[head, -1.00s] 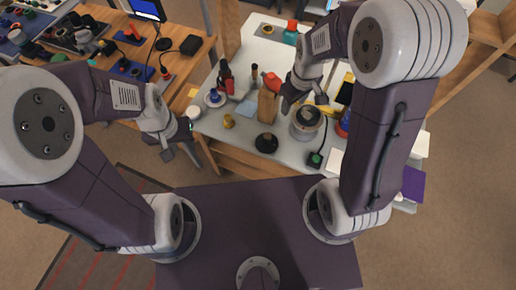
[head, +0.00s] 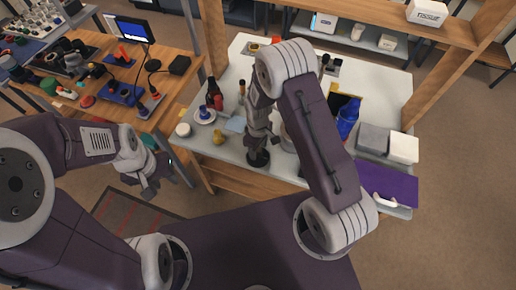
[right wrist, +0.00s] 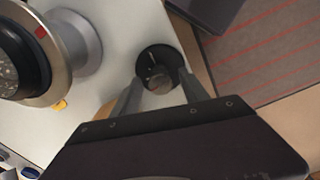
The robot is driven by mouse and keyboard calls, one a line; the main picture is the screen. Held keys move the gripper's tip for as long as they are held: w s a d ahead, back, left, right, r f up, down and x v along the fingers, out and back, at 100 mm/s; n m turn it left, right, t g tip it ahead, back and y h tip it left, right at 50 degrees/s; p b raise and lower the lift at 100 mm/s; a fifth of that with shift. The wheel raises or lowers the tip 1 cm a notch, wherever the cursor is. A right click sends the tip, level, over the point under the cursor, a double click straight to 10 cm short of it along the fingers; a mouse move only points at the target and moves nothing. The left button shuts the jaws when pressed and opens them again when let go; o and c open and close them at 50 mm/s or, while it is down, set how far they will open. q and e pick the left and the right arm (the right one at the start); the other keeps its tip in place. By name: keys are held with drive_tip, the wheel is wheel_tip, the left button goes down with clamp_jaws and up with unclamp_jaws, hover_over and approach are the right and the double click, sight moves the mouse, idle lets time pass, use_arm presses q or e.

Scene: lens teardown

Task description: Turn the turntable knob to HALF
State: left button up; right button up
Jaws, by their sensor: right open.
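A round black piece (right wrist: 160,58) with a pale line across its top stands on the white bench. I cannot tell for sure whether it is the turntable knob. It also shows in the head view (head: 259,160). My right gripper (right wrist: 160,86) is open above it, with one finger on each side; contact cannot be told. It shows in the head view too (head: 258,148). A silver round device with a dark top (right wrist: 84,45), perhaps the turntable, stands left in the wrist view. In the head view my right arm mostly hides it. My left gripper (head: 149,186) hangs off the bench; its jaw opening is unclear.
A wooden table stands far left.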

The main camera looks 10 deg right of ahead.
drive_tip(key=shift+f, duration=0.3)
drive_tip(key=shift+r, duration=0.1)
drive_tip(key=shift+c, duration=0.9)
clamp_jaws()
